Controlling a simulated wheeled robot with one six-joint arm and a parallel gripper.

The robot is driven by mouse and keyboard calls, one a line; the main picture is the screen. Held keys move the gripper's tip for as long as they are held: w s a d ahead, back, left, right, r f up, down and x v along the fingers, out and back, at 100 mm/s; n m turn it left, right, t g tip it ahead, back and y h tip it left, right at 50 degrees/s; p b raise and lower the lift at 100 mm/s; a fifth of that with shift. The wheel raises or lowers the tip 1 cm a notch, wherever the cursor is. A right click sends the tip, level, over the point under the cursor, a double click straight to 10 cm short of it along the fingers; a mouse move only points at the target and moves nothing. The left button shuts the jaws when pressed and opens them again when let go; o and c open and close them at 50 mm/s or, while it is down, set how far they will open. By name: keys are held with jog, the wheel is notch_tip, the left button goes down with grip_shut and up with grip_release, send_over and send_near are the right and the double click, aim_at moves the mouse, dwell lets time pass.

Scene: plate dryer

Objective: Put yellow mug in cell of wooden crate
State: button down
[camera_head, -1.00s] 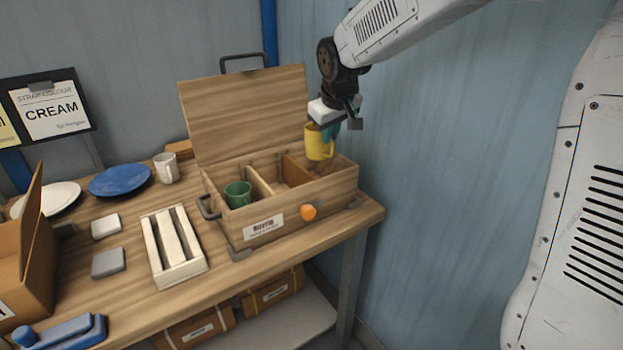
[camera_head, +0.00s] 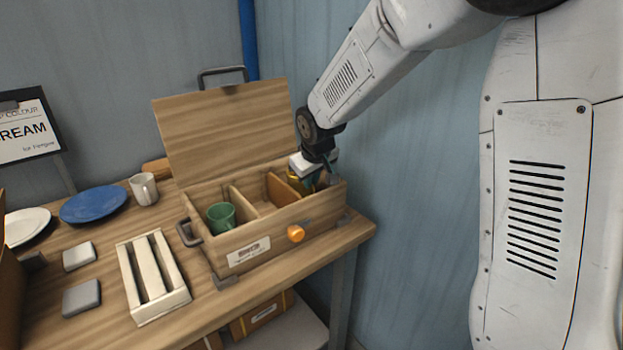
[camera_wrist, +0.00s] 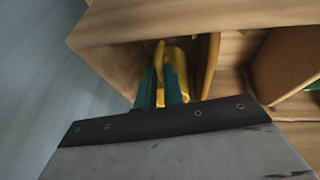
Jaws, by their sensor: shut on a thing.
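The wooden crate (camera_head: 272,239) stands on the bench with its lid raised and its inside split into cells by dividers. A green mug (camera_head: 221,216) sits in its left cell. The yellow mug (camera_head: 294,183) is mostly hidden behind my gripper (camera_head: 318,182) and the crate's front wall. It is down in the right-hand cell. In the wrist view the teal fingers of my gripper (camera_wrist: 162,88) are shut on the yellow mug (camera_wrist: 176,60), between the crate wall (camera_wrist: 112,65) and a divider. Whether the mug touches the cell floor is hidden.
The raised lid (camera_head: 225,125) stands behind the cells, and a blue wall is close on the right. An orange knob (camera_head: 295,233) sticks out from the crate's front. A white slatted tray (camera_head: 152,277), a white mug (camera_head: 144,188) and a blue plate (camera_head: 93,204) lie to the left.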

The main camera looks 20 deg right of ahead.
jog(key=shift+f, duration=0.55)
jog(key=c, duration=1.5)
grip_release()
jog(key=d+v, duration=0.1)
jog(key=v, duration=1.2)
jog(key=s+d+m+g, duration=0.1)
jog(key=s, duration=1)
jog(key=s+d+m+g, duration=0.1)
jog(key=s, duration=1)
jog(key=s+d+m+g, duration=0.1)
jog(key=s+m, duration=0.1)
jog(key=s, duration=0.8)
jog(key=shift+s+g+y, duration=0.3)
jog(key=shift+s+g, duration=0.1)
